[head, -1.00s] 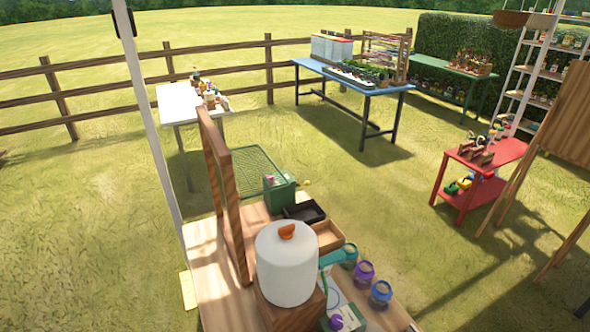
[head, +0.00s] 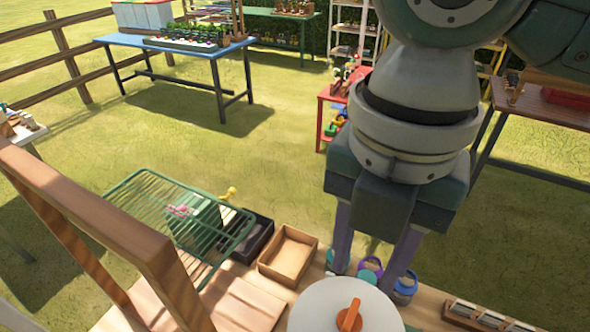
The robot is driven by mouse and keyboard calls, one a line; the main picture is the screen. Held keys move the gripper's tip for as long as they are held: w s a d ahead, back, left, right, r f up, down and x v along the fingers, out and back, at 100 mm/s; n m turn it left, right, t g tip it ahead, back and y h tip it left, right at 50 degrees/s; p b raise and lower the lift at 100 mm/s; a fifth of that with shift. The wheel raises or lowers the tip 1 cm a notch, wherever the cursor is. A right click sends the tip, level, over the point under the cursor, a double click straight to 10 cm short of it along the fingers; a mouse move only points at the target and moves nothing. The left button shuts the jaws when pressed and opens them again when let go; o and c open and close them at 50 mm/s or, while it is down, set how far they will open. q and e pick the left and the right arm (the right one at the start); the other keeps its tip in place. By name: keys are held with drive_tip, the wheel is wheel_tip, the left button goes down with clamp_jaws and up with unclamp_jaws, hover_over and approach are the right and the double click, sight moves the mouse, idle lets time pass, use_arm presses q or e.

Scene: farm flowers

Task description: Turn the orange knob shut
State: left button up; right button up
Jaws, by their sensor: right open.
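The orange knob (head: 350,316) sits on top of the white rounded tank (head: 315,308) at the bottom of the head view. The knob's grip runs roughly away from me, slightly tilted to the right. The tank's lower part is cut off by the frame. My right gripper (head: 370,268) points down with its two fingers spread, above and beyond the knob in the picture. Nothing shows between the fingers except jars behind them. The gripper is not touching the knob. My left gripper is not in view.
A wooden frame (head: 112,222) stands at the left. A green wire rack (head: 150,200), a black tray (head: 252,238) and a cardboard-coloured tray (head: 288,254) lie beyond the tank. Jars (head: 370,268) stand behind the fingers. A wooden holder (head: 480,314) is at the right.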

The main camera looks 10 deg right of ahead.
sight(353, 314)
drive_tip(key=f, duration=0.4)
drive_tip(key=f+p, duration=0.1)
drive_tip(key=f, duration=0.3)
drive_tip(key=shift+s+d+f+p, duration=0.1)
drive_tip(key=shift+d+f+p, duration=0.1)
drive_tip(key=shift+f+p, duration=0.15)
drive_tip(key=shift+f, duration=0.6)
clamp_jaws()
